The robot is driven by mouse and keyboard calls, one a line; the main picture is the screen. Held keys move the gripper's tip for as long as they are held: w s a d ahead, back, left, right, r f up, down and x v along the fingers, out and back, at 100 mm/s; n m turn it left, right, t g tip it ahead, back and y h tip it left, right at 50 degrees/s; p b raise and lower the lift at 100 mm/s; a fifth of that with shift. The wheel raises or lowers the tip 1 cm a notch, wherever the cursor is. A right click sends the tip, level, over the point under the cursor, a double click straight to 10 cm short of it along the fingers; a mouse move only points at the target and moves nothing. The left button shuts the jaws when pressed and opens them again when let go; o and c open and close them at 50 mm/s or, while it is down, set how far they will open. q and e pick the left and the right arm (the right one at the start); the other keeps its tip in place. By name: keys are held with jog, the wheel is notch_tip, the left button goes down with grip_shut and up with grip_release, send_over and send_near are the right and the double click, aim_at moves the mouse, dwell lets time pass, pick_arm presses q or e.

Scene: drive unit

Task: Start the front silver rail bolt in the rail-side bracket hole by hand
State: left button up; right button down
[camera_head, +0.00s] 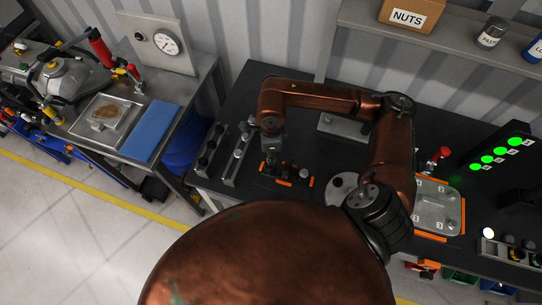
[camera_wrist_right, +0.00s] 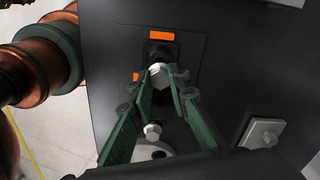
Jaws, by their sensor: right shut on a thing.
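My right gripper (camera_head: 271,160) points down over the left part of a black bracket (camera_head: 290,178) with orange edges, on the dark bench. In the right wrist view its green fingers (camera_wrist_right: 167,75) are shut on a silver hex-headed bolt (camera_wrist_right: 158,77). The held bolt is above a black part of the bracket (camera_wrist_right: 161,50). The fingers hide its lower end, so I cannot tell whether it is in a hole. A second silver bolt (camera_head: 303,173) is at the bracket's right end and also shows in the wrist view (camera_wrist_right: 152,131). My left gripper is not in view.
Two grey rails (camera_head: 238,155) with dark knobs lie left of the bracket. A silver plate (camera_head: 338,126) lies behind. A shelf with a NUTS box (camera_head: 411,15) hangs above.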

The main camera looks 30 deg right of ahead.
dwell(0.8)
jog(key=shift+b, duration=0.35)
jog(key=shift+f+b, duration=0.3)
jog(key=shift+b, duration=0.15)
jog(key=shift+f, duration=0.1)
jog(key=shift+f+b, duration=0.2)
jog(key=shift+b, duration=0.3)
jog(key=shift+f+b, duration=0.35)
jog(key=shift+b, duration=0.15)
